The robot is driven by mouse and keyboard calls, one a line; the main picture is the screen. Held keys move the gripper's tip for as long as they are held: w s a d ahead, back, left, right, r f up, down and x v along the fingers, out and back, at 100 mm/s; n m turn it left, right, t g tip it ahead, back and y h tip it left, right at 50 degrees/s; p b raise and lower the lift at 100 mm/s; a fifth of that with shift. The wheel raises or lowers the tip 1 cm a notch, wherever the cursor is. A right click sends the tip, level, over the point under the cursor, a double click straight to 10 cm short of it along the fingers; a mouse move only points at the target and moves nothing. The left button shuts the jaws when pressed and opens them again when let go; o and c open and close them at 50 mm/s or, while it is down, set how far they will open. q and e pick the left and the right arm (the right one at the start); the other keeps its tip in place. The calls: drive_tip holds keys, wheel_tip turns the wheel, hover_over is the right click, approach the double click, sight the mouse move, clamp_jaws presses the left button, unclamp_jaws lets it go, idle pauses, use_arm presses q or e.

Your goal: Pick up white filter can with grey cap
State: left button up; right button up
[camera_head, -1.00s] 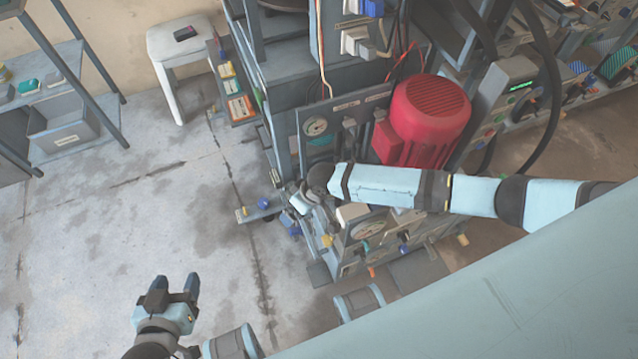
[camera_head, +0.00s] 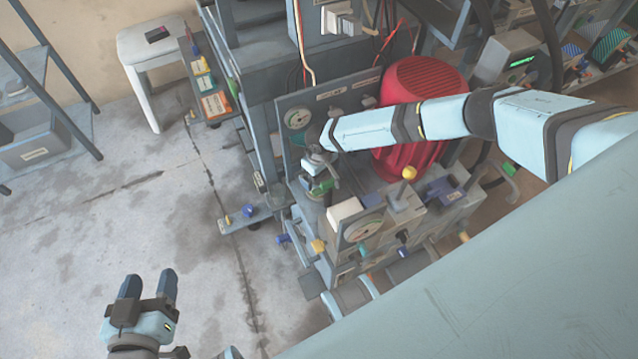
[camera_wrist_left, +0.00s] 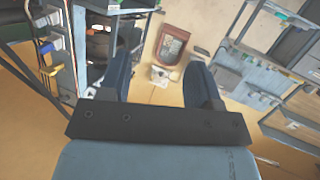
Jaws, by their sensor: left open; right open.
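I cannot clearly make out a white filter can with a grey cap in either view. A pale, blocky white piece (camera_head: 344,211) sits beside a dial on the machine in the head view, but I cannot tell whether it is the can. My right gripper (camera_head: 322,185) is at the machine's near side, just above and left of that piece; it is small and partly merged with the parts behind it. My left gripper (camera_head: 149,284) is open and empty over the floor at the lower left. Its spread fingers also show in the left wrist view (camera_wrist_left: 158,75).
A red motor (camera_head: 422,84) stands on the machine behind my right forearm. A pressure gauge panel (camera_head: 298,117) is left of the arm. A white stool (camera_head: 150,50) and a grey shelf (camera_head: 60,95) stand further back.

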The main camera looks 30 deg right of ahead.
drive_tip(key=shift+f, duration=0.85)
drive_tip(key=c, duration=1.1)
drive_tip(key=shift+r, duration=0.1)
